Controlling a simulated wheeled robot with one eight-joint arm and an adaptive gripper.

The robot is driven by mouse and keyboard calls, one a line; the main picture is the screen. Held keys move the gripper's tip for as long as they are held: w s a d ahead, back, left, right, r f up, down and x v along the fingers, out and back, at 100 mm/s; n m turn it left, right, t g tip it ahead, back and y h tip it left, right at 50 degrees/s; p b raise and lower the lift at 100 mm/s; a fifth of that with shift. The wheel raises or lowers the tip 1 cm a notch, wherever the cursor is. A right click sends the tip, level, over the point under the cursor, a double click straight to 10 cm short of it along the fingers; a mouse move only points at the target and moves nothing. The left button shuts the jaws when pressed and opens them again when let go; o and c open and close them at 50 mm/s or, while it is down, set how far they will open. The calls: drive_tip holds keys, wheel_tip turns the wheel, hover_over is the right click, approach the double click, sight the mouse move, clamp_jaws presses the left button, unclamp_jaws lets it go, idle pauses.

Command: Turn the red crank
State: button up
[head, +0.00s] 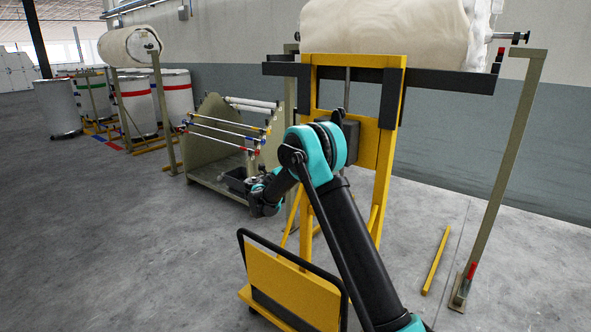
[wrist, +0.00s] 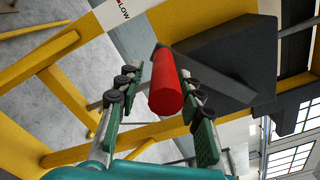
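The red crank's handle (wrist: 166,86) is a red cylinder in the middle of the wrist view, joined at its far end to a grey crank arm (wrist: 212,76) beside a black box. My gripper (wrist: 161,80) is open, with one finger on each side of the handle. A gap shows between the handle and the left finger; the right finger is close to it, and I cannot tell if it touches. In the head view my arm hides the crank, and my fingers cannot be made out there. The black box (head: 350,132) shows on the yellow lift frame (head: 388,150).
The lift's yellow base (head: 295,290) stands in front, and a large pale roll (head: 385,27) rests above. A rack with rods (head: 215,150) stands left behind my wrist. A yellow bar (head: 436,260) lies on the floor at right. Open floor lies left.

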drive_tip(key=shift+a+r, duration=0.1)
drive_tip(key=v, duration=1.2)
